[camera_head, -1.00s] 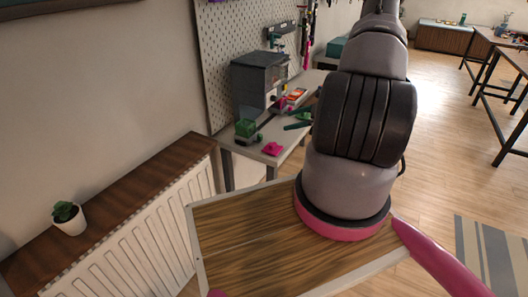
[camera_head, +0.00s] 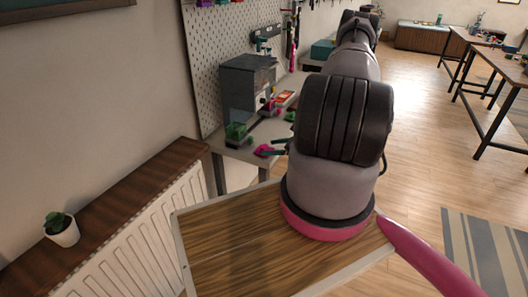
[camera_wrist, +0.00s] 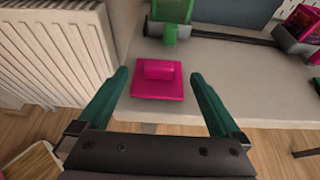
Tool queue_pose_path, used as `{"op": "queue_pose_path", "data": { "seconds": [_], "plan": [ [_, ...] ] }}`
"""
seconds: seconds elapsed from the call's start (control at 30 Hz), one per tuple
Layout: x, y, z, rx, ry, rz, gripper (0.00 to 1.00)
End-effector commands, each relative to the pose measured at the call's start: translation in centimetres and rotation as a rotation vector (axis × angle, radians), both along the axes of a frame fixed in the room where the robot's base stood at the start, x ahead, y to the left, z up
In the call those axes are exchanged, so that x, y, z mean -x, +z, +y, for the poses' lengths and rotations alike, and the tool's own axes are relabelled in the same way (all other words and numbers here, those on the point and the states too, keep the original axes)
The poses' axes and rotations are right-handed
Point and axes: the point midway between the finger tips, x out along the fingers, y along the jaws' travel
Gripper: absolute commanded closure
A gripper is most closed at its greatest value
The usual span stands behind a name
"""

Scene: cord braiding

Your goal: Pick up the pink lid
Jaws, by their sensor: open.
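The pink lid (camera_wrist: 158,84), a flat square plate with a raised block handle, lies on the grey workbench near its front edge in the wrist view. In the head view the lid (camera_head: 262,151) is small, at the bench's near end and partly behind my fingers. My gripper (camera_wrist: 159,75) is open, with one green finger on each side of the lid. Its fingertips appear level with the handle in the picture; I see no grip on the lid. In the head view my gripper (camera_head: 272,146) is beside the lid.
A dark machine (camera_head: 247,80) stands farther back on the bench, against the pegboard (camera_head: 220,30). A white radiator (camera_wrist: 50,50) is left of the bench. Bare bench top (camera_wrist: 235,70) lies right of the lid.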

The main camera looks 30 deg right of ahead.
Motion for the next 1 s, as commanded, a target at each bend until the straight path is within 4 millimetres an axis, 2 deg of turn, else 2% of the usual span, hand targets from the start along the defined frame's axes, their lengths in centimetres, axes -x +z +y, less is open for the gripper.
{"op": "queue_pose_path", "data": {
  "seconds": [0.23,0.47,0.5,0.57,0.6,0.67,1.0],
  "plan": [
    [-2.5,-1.7,2.2,0.0,0.002,-0.001,0.0],
    [-2.8,-1.8,2.4,-0.001,0.0,0.001,0.0],
    [-2.8,-1.8,2.4,0.0,0.0,0.0,0.04],
    [-2.8,-1.8,2.4,0.0,0.0,0.0,0.27],
    [-2.8,-1.8,2.4,0.0,0.0,0.0,0.42],
    [-2.8,-1.8,2.4,0.0,0.0,0.0,0.64],
    [-2.9,-1.3,2.4,0.0,0.0,-0.001,0.64]
  ]
}}
